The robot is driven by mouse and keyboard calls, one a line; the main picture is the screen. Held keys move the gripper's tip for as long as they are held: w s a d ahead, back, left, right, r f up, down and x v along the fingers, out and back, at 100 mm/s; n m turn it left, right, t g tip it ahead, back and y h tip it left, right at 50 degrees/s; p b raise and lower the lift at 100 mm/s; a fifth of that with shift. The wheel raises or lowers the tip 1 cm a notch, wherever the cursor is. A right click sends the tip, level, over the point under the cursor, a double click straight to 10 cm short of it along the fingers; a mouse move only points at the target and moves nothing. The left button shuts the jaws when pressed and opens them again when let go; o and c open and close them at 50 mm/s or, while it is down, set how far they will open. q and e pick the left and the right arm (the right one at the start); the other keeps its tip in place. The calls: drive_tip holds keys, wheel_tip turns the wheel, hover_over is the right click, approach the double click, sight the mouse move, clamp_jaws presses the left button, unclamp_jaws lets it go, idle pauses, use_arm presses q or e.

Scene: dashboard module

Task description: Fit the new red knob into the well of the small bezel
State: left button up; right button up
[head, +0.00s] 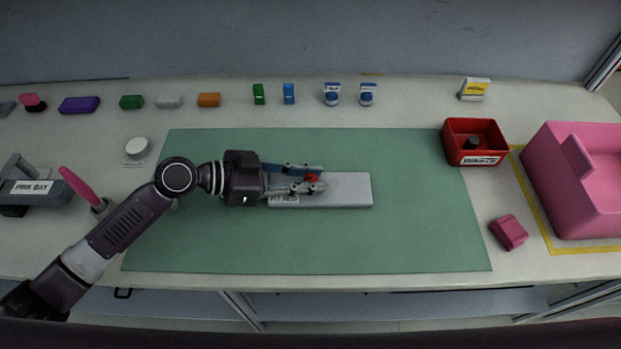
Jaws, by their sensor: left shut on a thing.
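My left gripper (318,181) reaches in from the left and is shut on the red knob (312,178). The knob shows as a small red patch between the fingertips. It is over the light grey fit bed (350,190), a flat plate on the green mat. I cannot make out the small bezel or its well; the fingers cover part of the bed. I cannot tell whether the knob touches anything below it. My right gripper is not in view.
The green mat (420,230) is clear around the bed. A red bin (474,128) holds a dark item. A large pink module (580,190) and a small pink block (508,232) are at the right. Several small coloured items line the back. A grey pink-bay holder (40,198) is left.

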use_arm(q)
drive_tip(key=o, duration=0.5)
drive_tip(key=shift+s+a+f, duration=0.1)
drive_tip(key=shift+f, duration=0.2)
drive_tip(key=o, duration=0.3)
drive_tip(key=shift+f, duration=0.15)
drive_tip(key=shift+a+r+p, duration=0.1)
drive_tip(key=shift+r+p, duration=0.7)
drive_tip(key=shift+p, duration=0.05)
drive_tip(key=b+v, duration=0.3)
drive_tip(key=v, duration=0.7)
drive_tip(key=shift+a+f, duration=0.15)
drive_tip(key=shift+a, duration=0.05)
drive_tip(key=shift+s+a+r+b, duration=0.15)
drive_tip(key=shift+a+r+b, duration=0.2)
drive_tip(key=shift+a, duration=0.2)
